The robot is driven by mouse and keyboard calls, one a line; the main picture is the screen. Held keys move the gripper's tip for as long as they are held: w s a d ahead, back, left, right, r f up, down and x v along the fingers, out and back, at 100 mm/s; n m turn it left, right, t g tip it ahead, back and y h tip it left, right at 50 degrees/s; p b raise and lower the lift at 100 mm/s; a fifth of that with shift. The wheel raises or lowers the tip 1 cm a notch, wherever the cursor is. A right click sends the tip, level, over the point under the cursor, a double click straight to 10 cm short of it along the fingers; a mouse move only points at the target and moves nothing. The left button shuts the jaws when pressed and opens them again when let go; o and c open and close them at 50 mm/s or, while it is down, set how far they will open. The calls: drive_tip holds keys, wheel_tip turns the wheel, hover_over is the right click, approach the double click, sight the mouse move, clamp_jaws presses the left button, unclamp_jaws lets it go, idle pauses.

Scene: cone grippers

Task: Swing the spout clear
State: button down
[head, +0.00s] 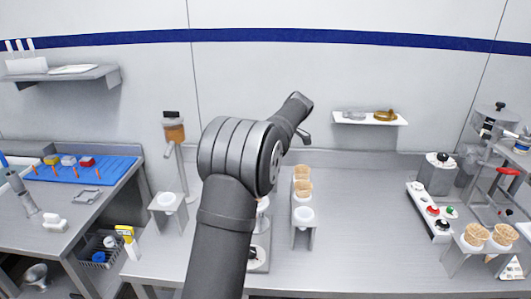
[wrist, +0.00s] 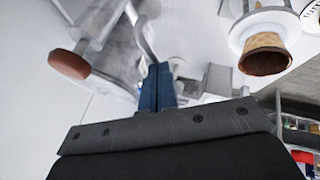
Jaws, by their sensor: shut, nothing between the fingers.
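My gripper (wrist: 157,88) shows in the wrist view as blue fingers pressed together, with nothing between them. In the head view my arm hides most of it. In the wrist view, a curved pale metal piece (wrist: 142,38) lies just beyond the fingertips; it may be the spout, and I cannot tell whether the fingers touch it. A dispenser (head: 174,132) with a brown reservoir and dark top stands left of my arm in the head view. A short slanted piece (head: 168,151) that looks like a spout sticks out below its reservoir.
Wafer cones (head: 303,187) stand in a rack right of my arm; a cone (wrist: 266,52) also shows in the wrist view. A machine with a red handle (head: 507,171) is at far right. The middle-right counter (head: 360,220) is clear.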

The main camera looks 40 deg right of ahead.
idle(0.5)
drive_tip(key=s+a+f+v, duration=0.1)
drive_tip(key=s+v, duration=0.1)
drive_tip(key=v, duration=1)
drive_tip(key=shift+s+a+r, duration=0.15)
drive_tip(key=shift+a+r, duration=0.1)
drive_tip(key=shift+r, duration=0.05)
drive_tip(key=w+a+f+m+g+h, duration=0.1)
drive_tip(key=w+a+f+m+h, duration=0.4)
drive_tip(key=a+f+m, duration=0.2)
drive_tip(key=shift+a+f+m, duration=0.35)
drive_tip(key=shift+f+m, duration=1.05)
drive_tip(key=shift+m, duration=0.1)
